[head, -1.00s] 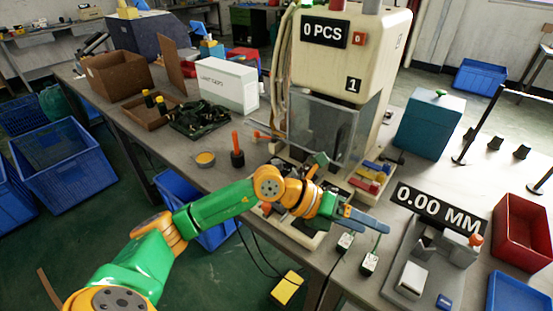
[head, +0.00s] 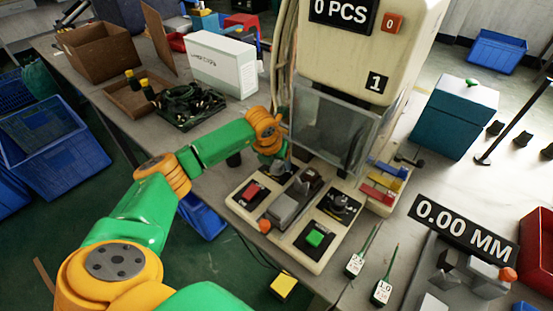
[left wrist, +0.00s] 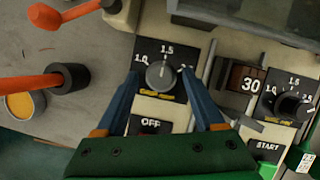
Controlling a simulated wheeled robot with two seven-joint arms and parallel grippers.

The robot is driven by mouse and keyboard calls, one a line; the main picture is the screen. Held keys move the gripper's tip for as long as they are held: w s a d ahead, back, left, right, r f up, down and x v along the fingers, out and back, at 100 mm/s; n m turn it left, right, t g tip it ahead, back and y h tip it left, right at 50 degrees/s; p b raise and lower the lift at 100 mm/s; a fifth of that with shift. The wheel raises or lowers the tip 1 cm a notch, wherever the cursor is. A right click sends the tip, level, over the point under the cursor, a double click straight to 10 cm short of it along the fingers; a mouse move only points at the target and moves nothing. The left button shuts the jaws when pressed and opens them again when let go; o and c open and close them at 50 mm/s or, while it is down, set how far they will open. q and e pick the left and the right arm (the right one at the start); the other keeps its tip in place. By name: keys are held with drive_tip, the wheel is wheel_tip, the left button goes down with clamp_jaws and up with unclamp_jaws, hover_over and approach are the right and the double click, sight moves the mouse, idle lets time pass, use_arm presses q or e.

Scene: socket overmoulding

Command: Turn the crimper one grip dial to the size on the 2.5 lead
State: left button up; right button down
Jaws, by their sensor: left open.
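The cream crimper (head: 345,45) stands on the bench. In the left wrist view a grey dial (left wrist: 160,73) on a black plate marked 1.0, 1.5 and a partly covered third number sits between my left gripper's blue fingers (left wrist: 160,88); its pointer appears to face 1.5. The gripper is open, one finger on each side; contact cannot be told. A second dial (left wrist: 290,106), marked 1.0, 1.5, 2.5, lies to the right. In the head view my left wrist hides the first dial. Two tagged leads lie in front; one tag (head: 381,291) reads 1.0, the other (head: 355,264) appears to read 2.5.
An orange-handled tool in a black holder (left wrist: 69,76) and a yellow-filled tin (left wrist: 22,106) are left of the dial. A 0.00 MM gauge (head: 464,230) stands right.

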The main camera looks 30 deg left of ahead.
use_arm(q)
drive_tip(key=shift+w+a+f, duration=0.1)
drive_tip(key=shift+w+f, duration=0.05)
drive_tip(key=shift+w, duration=0.05)
drive_tip(key=shift+s, duration=0.2)
drive_tip(key=c, duration=0.6)
clamp_jaws()
use_arm(e)
drive_tip(key=shift+w+a, duration=0.15)
drive_tip(key=shift+w, duration=0.15)
